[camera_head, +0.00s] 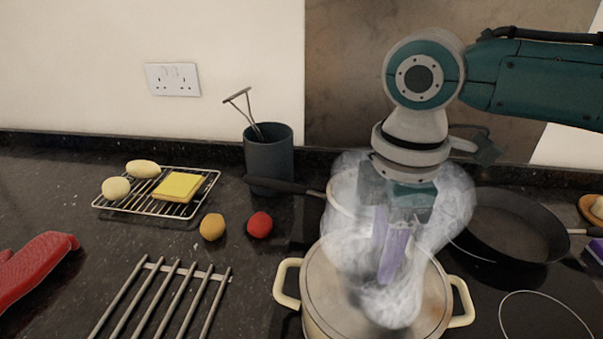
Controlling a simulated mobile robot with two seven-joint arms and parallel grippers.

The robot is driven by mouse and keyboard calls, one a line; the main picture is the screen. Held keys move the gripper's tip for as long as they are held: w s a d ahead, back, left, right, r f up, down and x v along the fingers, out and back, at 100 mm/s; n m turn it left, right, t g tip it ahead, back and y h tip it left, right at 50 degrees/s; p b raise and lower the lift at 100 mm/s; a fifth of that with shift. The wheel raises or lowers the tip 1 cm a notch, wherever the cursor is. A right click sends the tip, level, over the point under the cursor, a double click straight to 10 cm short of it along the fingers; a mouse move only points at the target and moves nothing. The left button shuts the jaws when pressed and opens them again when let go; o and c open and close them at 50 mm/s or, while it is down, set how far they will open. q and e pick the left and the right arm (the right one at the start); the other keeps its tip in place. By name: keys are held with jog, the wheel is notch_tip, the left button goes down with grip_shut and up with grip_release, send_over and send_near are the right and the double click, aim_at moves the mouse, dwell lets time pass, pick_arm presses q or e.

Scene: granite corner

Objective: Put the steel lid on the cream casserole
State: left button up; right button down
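The cream casserole (309,322) stands at the bottom centre, with a cream loop handle on each side. A broad grey-brown disc that looks like the steel lid (325,285) covers its top. I cannot tell whether its rim sits flush all round. My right gripper (390,272) points down over the middle of the disc, its purple fingers close together. White vapour surrounds the fingers and hides their tips and any knob, so I cannot tell whether they hold it. My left gripper is out of view.
A dark frying pan (510,228) stands right of the casserole; another pan's handle (285,186) reaches left behind it. A grey utensil pot (269,158), a wire rack (140,203), a slatted metal trivet (165,300) and a red mitt (35,265) are to the left.

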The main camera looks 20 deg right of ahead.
jog(key=shift+f, duration=0.2)
dwell(0.6)
jog(key=shift+c, duration=1.4)
grip_release()
jog(key=shift+o, duration=1.4)
notch_tip(320, 180, up, 7)
jog(key=p, duration=0.8)
jog(key=shift+r+p, duration=0.1)
jog(key=shift+p, duration=0.25)
